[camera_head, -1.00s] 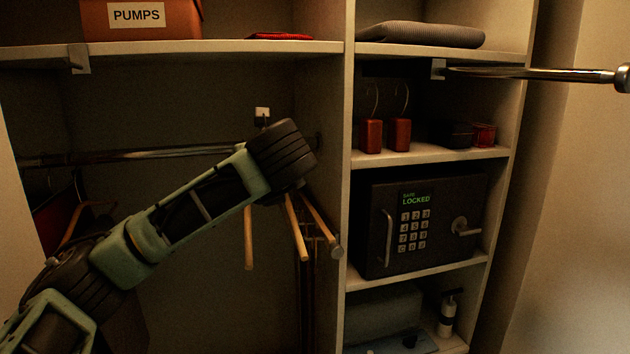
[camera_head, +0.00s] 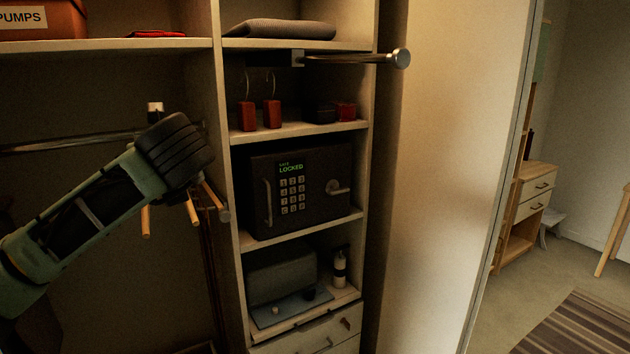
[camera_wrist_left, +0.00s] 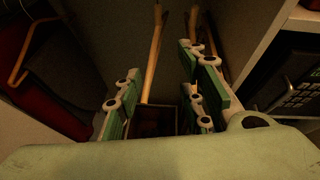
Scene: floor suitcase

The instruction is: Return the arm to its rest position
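My left arm (camera_head: 90,215), pale green and black, reaches in from the left of the head view, raised in front of the closet. Its black wrist joint (camera_head: 175,150) is near the hanging rail. The fingers are hidden from the head there. In the left wrist view my left gripper (camera_wrist_left: 163,100) has its two green-padded fingers apart, with nothing seen held between them. Wooden hanger bars (camera_wrist_left: 153,50) show beyond the fingers. They also hang below the wrist joint in the head view (camera_head: 190,207). My right arm and gripper are not in view.
A shelf column right of the arm holds a locked safe (camera_head: 297,192), red tags (camera_head: 247,115) and a bottle (camera_head: 340,268). A metal rod (camera_head: 350,59) juts out above. A pale panel (camera_head: 445,170) stands right of the shelves. Open floor (camera_head: 545,290) lies beyond it.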

